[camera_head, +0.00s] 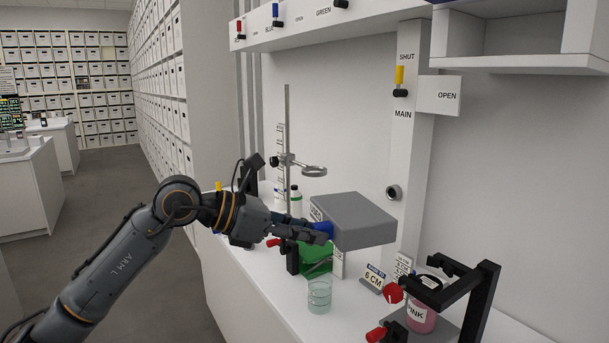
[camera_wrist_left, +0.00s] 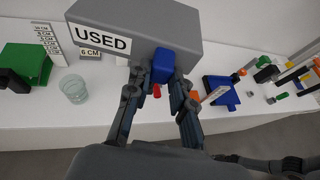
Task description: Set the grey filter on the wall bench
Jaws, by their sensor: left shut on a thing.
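The grey filter (camera_head: 355,215) is a grey box with a blue handle (camera_wrist_left: 163,68) and a label reading "USED" in the left wrist view. My left gripper (camera_head: 322,231) is shut on the blue handle. It holds the filter above the white wall bench (camera_head: 285,310), apart from the bench top. The filter hides part of the bench and the wall behind it. My right gripper is in neither view.
Below the filter are a green stand (camera_head: 316,257) and a glass beaker (camera_head: 319,295). A pink jar (camera_head: 421,318) stands in a black frame (camera_head: 480,300) at right. A ring stand (camera_head: 287,130) rises behind. A blue piece (camera_wrist_left: 222,92) lies on the bench.

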